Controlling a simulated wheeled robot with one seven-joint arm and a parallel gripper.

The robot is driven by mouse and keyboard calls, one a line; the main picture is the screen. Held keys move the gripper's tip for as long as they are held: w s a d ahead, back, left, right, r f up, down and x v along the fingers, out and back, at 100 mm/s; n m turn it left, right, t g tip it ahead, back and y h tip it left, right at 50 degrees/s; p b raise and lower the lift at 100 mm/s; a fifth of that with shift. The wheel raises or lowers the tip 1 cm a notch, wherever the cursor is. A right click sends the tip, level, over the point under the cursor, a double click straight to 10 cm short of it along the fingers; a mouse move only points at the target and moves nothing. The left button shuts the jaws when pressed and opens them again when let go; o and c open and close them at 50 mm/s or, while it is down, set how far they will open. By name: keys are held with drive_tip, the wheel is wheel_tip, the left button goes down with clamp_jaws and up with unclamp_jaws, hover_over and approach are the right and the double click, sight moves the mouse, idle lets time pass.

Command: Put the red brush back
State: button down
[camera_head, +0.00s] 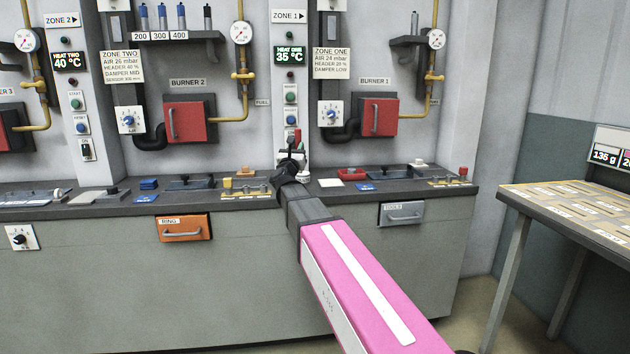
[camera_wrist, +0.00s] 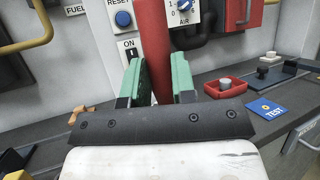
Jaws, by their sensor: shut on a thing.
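My gripper (camera_head: 292,156) is over the grey bench, in front of the panel column between the two burners. In the wrist view its green-padded fingers (camera_wrist: 157,82) are shut on an upright red handle, which I take as the red brush (camera_wrist: 152,45). The red brush also shows as a small red stick at my gripper in the head view (camera_head: 297,136). Its upper end runs out of the wrist view. Its lower end is hidden behind the gripper body, so I cannot see bristles or whether it touches the bench.
Right of my gripper, a red tray (camera_head: 352,174) with a pale round piece in it stands on the bench (camera_head: 330,195). A blue TEST card (camera_wrist: 270,110) lies near it. An orange block (camera_head: 246,171) is left. The wall panel stands close behind. A side table (camera_head: 575,205) is right.

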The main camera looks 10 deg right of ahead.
drive_tip(key=w+d+f, duration=0.5)
drive_tip(key=d+f, duration=0.2)
drive_tip(key=f, duration=0.2)
drive_tip(key=shift+w+d+f, duration=0.2)
drive_tip(key=shift+d+f, duration=0.15)
drive_tip(key=shift+d, duration=0.05)
drive_tip(key=c, duration=0.9)
unclamp_jaws()
drive_tip(key=shift+f, duration=0.15)
drive_tip(key=shift+c, duration=0.2)
